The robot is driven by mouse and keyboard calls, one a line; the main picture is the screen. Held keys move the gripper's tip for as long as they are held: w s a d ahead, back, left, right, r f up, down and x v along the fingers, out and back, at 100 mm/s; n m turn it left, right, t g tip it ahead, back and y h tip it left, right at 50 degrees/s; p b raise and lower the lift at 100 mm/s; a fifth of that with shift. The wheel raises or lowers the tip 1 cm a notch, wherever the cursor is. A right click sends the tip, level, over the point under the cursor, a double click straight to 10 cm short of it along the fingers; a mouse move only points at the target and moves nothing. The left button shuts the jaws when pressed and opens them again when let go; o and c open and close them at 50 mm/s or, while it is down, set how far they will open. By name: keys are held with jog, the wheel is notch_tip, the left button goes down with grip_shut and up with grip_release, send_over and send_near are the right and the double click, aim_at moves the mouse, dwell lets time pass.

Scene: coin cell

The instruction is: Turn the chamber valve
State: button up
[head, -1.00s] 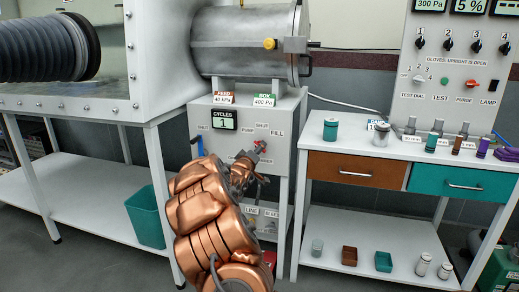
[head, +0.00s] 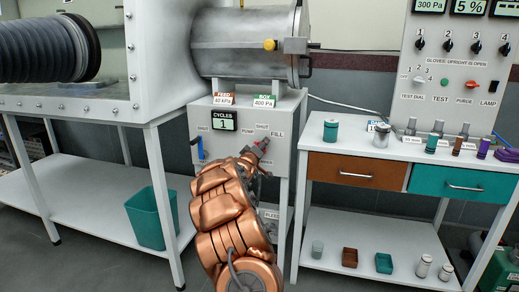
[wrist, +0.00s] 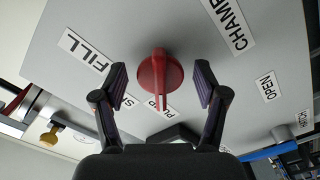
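The red valve knob (wrist: 160,72) is on the grey panel, centred in the wrist view between my two fingers. Its raised ridge runs up and down in that view, its lower end near the partly hidden PUMP label. In the head view the red knob (head: 264,142) shows just past the end of my arm, by the SHUT and FILL labels. My gripper (wrist: 161,76) is open, with one dark finger on each side of the knob and a visible gap to each. In the head view the fingers are mostly hidden by my copper arm.
A blue lever (head: 200,149) sits left on the same panel, below the CYCLES display (head: 224,121), which reads 1. A grey metal chamber (head: 245,42) lies above the panel. A bench (head: 390,148) with drawers stands to the right, a teal bin (head: 152,217) at lower left.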

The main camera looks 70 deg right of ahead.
jog(key=c, duration=1.1)
